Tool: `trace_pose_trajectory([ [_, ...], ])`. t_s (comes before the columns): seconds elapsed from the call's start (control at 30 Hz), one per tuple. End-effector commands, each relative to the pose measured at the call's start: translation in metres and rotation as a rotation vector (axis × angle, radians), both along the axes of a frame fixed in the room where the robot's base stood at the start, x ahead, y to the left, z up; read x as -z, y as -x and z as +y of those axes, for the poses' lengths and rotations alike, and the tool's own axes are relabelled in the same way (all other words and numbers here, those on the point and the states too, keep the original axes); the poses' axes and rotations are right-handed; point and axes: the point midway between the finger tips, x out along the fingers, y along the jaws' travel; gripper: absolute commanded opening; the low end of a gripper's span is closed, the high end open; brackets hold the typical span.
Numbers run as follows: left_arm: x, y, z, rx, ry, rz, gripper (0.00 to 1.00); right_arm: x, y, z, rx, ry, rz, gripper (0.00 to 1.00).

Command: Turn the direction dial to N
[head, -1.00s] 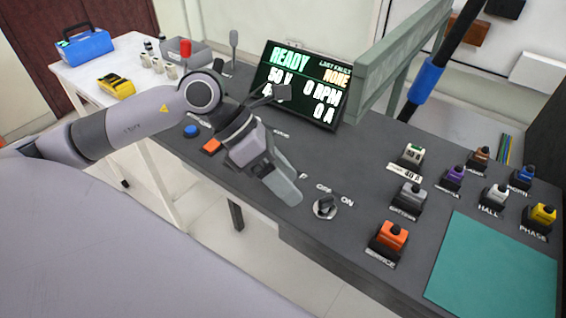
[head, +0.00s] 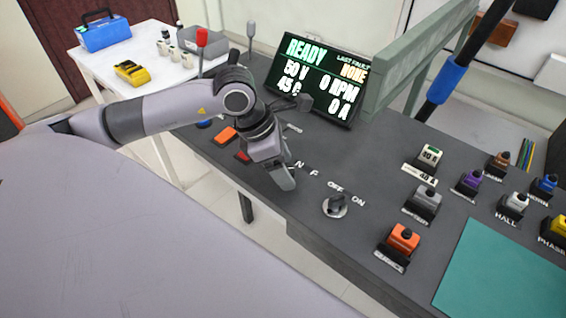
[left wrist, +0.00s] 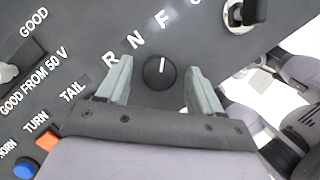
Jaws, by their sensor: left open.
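The direction dial (left wrist: 159,73) is a round black knob with a white pointer line. In the left wrist view its line points at the F (left wrist: 163,20), with the N (left wrist: 136,42) and R (left wrist: 110,58) to the left. My left gripper (left wrist: 160,68) is open, one finger on each side of the dial; I cannot tell whether either touches it. In the head view my left gripper (head: 284,179) is low over the bench beside the N and F letters, and it hides the dial. My right gripper is not in view.
An OFF/ON key switch (head: 335,205) sits right of the dial on the grey bench (head: 365,165). A display (head: 318,80) reading READY stands behind. Orange (left wrist: 48,140) and blue (left wrist: 26,165) buttons lie left. Several coloured connectors and a teal mat (head: 500,270) are at right.

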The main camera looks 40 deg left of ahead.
Motion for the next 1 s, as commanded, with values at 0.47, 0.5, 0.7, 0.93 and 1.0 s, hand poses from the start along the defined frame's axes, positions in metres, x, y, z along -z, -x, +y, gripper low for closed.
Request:
trace_pose_trajectory([
  [0.47,0.0,0.0,0.0,-0.003,0.001,0.001,0.1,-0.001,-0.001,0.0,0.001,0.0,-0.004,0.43],
  [0.5,0.0,0.0,0.0,-0.006,0.0,0.0,0.1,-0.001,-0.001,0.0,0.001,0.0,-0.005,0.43],
  [0.7,0.001,0.001,0.0,-0.063,0.0,0.0,0.1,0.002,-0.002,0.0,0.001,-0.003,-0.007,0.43],
  [0.93,0.002,0.001,-0.001,-0.213,0.001,-0.002,0.1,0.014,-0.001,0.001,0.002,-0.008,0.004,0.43],
  [1.0,0.003,0.001,-0.002,-0.274,0.001,-0.002,0.1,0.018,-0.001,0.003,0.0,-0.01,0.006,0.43],
])
